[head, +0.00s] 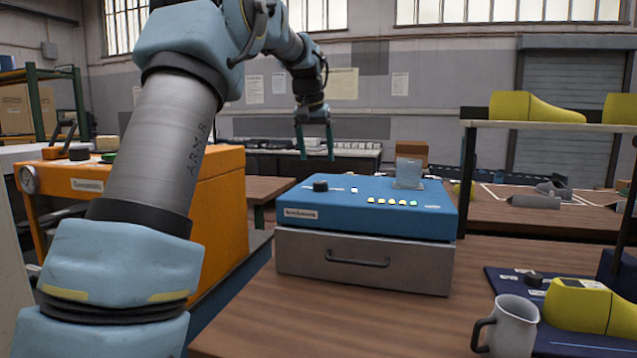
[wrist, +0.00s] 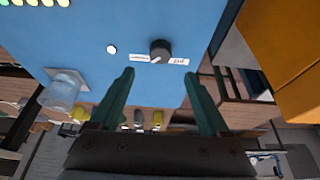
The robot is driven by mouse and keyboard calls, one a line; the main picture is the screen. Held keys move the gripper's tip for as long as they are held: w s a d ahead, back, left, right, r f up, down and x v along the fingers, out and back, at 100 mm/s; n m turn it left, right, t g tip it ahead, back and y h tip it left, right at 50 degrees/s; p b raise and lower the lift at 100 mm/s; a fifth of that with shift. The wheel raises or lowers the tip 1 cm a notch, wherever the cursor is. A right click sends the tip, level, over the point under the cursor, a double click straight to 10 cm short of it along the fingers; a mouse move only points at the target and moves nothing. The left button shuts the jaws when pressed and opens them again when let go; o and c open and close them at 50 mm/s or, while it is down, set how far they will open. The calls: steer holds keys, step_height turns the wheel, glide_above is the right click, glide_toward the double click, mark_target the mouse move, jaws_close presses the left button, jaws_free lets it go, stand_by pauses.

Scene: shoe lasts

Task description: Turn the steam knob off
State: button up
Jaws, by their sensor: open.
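A black round knob (head: 320,185) stands on the top of a blue box (head: 290,200). In the wrist view the knob (wrist: 160,47) has a white label on each side, too small to read surely, and its light pointer mark is toward the left label. My gripper (head: 315,155) is above and behind the blue box's top, fingers pointing down, apart from the knob. In the wrist view my gripper (wrist: 159,75) is open and empty, its two green fingers spread wider than the knob, which shows just beyond the fingertips.
A row of lit buttons (head: 390,202) and a clear container (head: 408,173) are on the box top, right of the knob. A grey drawer (head: 310,262) is below. An orange machine (head: 222,210) stands left. A grey mug (head: 515,325) and yellow shoe last (head: 580,305) are front right.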

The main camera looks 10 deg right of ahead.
mark_target(320, 182)
steer(key=p+x, duration=0.1)
steer(key=x, duration=0.8)
steer(key=shift+c, duration=0.2)
jaws_close()
